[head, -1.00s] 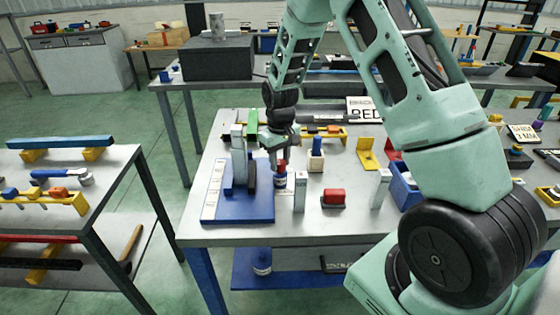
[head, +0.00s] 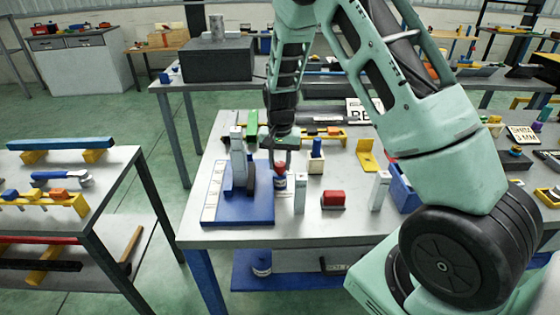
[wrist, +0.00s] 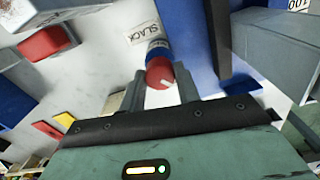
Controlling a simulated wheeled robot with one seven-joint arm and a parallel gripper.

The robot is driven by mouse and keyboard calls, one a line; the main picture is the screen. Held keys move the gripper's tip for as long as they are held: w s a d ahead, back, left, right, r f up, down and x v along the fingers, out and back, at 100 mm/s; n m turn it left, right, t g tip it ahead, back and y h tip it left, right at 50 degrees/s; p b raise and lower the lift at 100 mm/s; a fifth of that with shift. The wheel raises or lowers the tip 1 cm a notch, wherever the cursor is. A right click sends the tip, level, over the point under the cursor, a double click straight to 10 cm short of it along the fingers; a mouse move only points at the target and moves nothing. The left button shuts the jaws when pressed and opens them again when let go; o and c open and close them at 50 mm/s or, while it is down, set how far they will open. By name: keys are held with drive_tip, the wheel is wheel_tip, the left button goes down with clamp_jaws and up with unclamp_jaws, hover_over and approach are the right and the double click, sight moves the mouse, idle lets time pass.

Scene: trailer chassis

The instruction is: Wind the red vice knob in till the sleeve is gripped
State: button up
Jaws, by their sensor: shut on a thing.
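The red knob (wrist: 160,72) shows between my two fingers in the wrist view, with a pale mark on its face and a blue collar behind it. My gripper (wrist: 161,88) is shut on the knob. In the head view my gripper (head: 281,162) points down at the red knob (head: 280,169), at the right edge of the blue vice base (head: 237,208). A dark upright jaw plate (head: 251,178) stands left of the knob; it also shows in the wrist view (wrist: 217,40). Grey upright parts (head: 238,160) stand beyond it. I cannot clearly tell the sleeve or its contact with the jaws.
A label reading "SLACK" (wrist: 143,30) lies beside the knob. A grey upright block (head: 300,193) and a red block (head: 333,198) stand close to the right. A blue peg in a pale block (head: 316,155) stands behind. The table's front edge is near.

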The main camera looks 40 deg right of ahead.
sight(280, 163)
drive_tip(key=shift+m, duration=0.3)
drive_tip(key=o, duration=1)
drive_tip(key=shift+r, duration=0.15)
wheel_tip(280, 163, up, 17)
drive_tip(key=b, duration=0.2)
drive_tip(key=shift+r+b, duration=0.1)
drive_tip(key=shift+b, duration=0.2)
